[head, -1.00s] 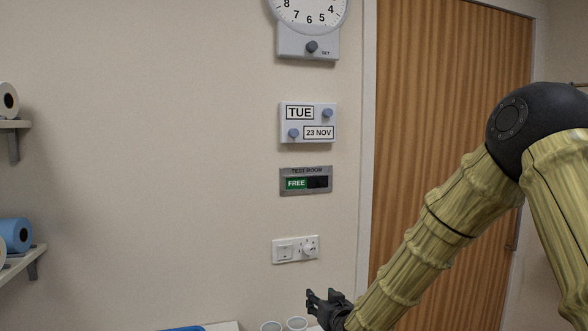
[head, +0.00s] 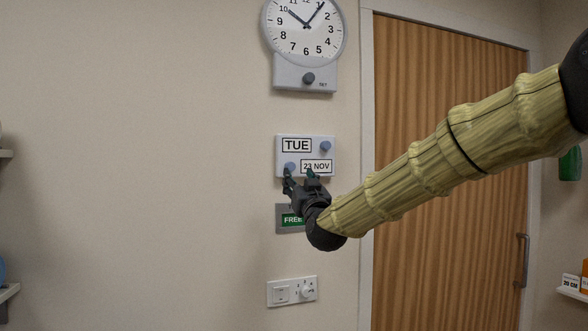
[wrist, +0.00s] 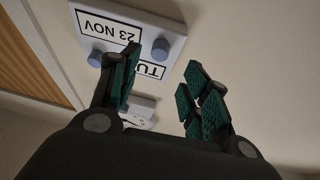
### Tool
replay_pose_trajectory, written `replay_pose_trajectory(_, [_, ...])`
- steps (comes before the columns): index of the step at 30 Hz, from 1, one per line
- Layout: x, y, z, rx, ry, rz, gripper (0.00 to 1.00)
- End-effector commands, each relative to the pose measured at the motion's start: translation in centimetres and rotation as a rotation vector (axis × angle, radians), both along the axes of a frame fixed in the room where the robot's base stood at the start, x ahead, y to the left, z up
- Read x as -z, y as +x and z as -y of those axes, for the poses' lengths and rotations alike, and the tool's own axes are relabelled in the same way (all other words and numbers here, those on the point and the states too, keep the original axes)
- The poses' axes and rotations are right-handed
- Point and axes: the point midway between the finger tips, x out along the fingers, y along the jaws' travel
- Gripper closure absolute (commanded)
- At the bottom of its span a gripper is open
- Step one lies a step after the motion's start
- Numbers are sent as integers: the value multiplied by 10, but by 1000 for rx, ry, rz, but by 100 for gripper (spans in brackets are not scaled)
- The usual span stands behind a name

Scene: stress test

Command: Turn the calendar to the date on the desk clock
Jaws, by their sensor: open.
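The calendar (head: 283,156) is a pale wall panel reading "TUE" and "23 NOV", with a blue-grey knob at upper right (head: 325,146) and another at lower left (head: 290,167). My gripper (head: 300,176) is open at the panel's lower edge, close to the lower-left knob. In the wrist view the panel (wrist: 148,20) is upside down, and that knob (wrist: 160,49) shows beyond the gap between my open fingers (wrist: 163,70). Contact cannot be told. No desk clock is in view; a round wall clock (head: 306,28) with a SET knob hangs above, showing no date.
Below the calendar a room sign reading "FREE" (head: 284,221) is partly hidden by my gripper. A switch plate (head: 281,293) sits lower. A wooden door (head: 450,240) is right, behind my arm. The wall to the left is bare; shelf edges show far left.

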Motion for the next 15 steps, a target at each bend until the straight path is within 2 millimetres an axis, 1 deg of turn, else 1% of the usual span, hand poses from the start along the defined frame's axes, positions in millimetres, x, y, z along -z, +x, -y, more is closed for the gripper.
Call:
replay_pose_trajectory(1, [-6, 8, -2, 0, 0, 0, 53])
replay_pose_trajectory(3, [-10, 19, -5, 0, 0, -1, 53])
replay_pose_trajectory(9, [-20, 44, -10, 2, -1, -2, 53])
replay_pose_trajectory(15, [-25, 59, -12, 4, 0, -1, 53])
